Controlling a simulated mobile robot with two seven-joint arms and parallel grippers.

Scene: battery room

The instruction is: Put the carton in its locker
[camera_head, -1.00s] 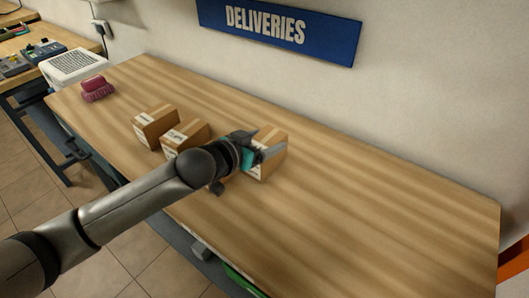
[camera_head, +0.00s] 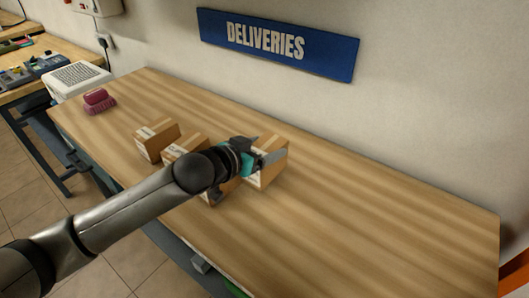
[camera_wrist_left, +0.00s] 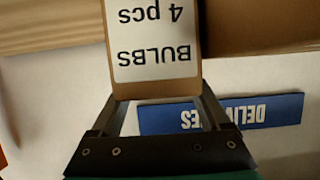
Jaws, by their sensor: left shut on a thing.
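My left gripper (camera_head: 262,160) is shut on the rightmost carton (camera_head: 272,172) on the wooden table. In the left wrist view the gripper's two fingers (camera_wrist_left: 160,108) hold this carton (camera_wrist_left: 122,84) from both sides. Its white label reads "BULBS 4 pcs", upside down in that view. I cannot tell whether the carton touches the table or is slightly above it. No locker is in view. My right gripper is not in view.
The wooden table (camera_head: 390,220) is clear to the right of the cartons. A blue DELIVERIES sign (camera_head: 280,45) hangs on the wall behind. A side bench with a white box (camera_head: 78,80) stands at the left.

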